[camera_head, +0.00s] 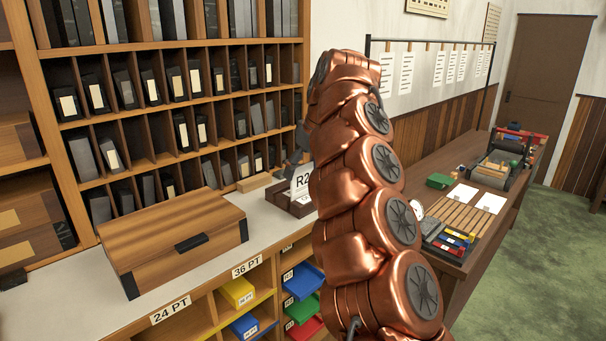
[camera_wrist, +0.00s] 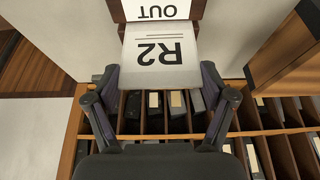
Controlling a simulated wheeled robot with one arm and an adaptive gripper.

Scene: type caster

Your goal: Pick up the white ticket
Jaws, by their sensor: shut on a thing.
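The white ticket (camera_wrist: 160,62) is a card marked R2, seen upside down at the top middle of the wrist view. In the head view the ticket (camera_head: 300,181) shows just left of my arm, upright at the dark wooden block (camera_head: 283,200) on the counter. My gripper (camera_wrist: 160,77) is shut on the ticket, one dark finger at each side edge. In the head view my arm hides part of the ticket and most of the gripper. I cannot tell whether the ticket's lower edge touches the block.
A white OUT label (camera_wrist: 155,10) is on the block. A wooden case (camera_head: 172,240) stands left on the counter. Pigeonhole shelves (camera_head: 140,150) rise behind. A workbench (camera_head: 450,275) with a press and colored pieces is at right. Green floor lies open beyond.

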